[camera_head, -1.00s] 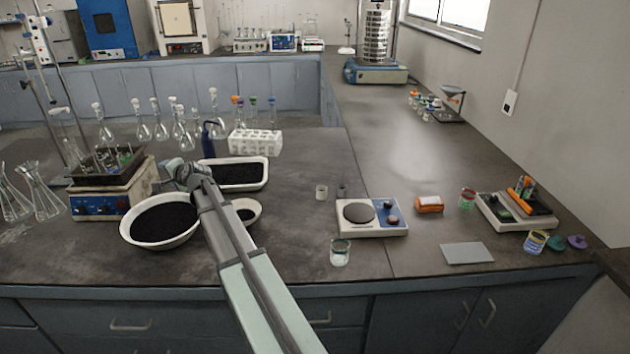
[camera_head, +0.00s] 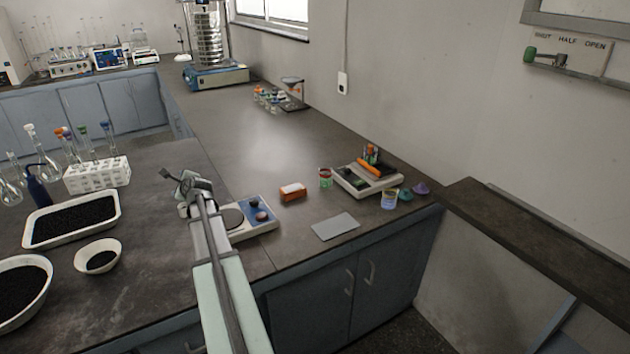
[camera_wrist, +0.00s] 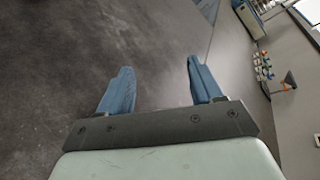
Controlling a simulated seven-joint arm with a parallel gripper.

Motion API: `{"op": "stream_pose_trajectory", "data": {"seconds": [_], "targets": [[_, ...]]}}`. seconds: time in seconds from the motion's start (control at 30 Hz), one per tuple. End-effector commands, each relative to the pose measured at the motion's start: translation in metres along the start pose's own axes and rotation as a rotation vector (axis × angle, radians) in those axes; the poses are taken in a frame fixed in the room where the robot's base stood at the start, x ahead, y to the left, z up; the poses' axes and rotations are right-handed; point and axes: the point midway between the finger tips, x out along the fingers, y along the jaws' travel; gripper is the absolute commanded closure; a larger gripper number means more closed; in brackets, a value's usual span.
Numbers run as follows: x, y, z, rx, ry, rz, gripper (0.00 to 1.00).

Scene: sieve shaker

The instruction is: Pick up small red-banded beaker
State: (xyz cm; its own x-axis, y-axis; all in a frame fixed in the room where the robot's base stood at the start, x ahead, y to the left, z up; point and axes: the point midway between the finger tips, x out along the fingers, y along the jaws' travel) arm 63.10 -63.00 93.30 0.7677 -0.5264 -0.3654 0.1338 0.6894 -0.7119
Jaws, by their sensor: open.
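The small red-banded beaker (camera_head: 326,178) stands on the bench in the head view. It has a red band near its top and looks greenish lower down. It is between an orange block-like item and a balance. My gripper (camera_wrist: 158,82) is open, with its two blue fingers apart and nothing between them in the wrist view. In the head view my gripper (camera_head: 172,177) is over the bench, well left of the red-banded beaker. I cannot make out this beaker in the wrist view.
A balance (camera_head: 352,181) with orange and green items is right of the beaker. A yellow-and-blue beaker (camera_head: 389,199) and coloured lids stand near the bench edge. A grey plate (camera_head: 335,226) lies in front. Small beakers (camera_head: 268,97) stand farther back; the middle bench is clear.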

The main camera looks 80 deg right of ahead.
Motion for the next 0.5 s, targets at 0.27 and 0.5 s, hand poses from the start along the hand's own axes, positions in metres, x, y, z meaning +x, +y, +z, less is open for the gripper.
{"op": "stream_pose_trajectory", "data": {"seconds": [0.27, 0.5], "targets": [[-0.049, -0.061, -0.125, 0.301, 0.122, -0.122, 0.35], [-0.105, -0.102, -0.225, 0.558, 0.201, -0.246, 0.35]]}}
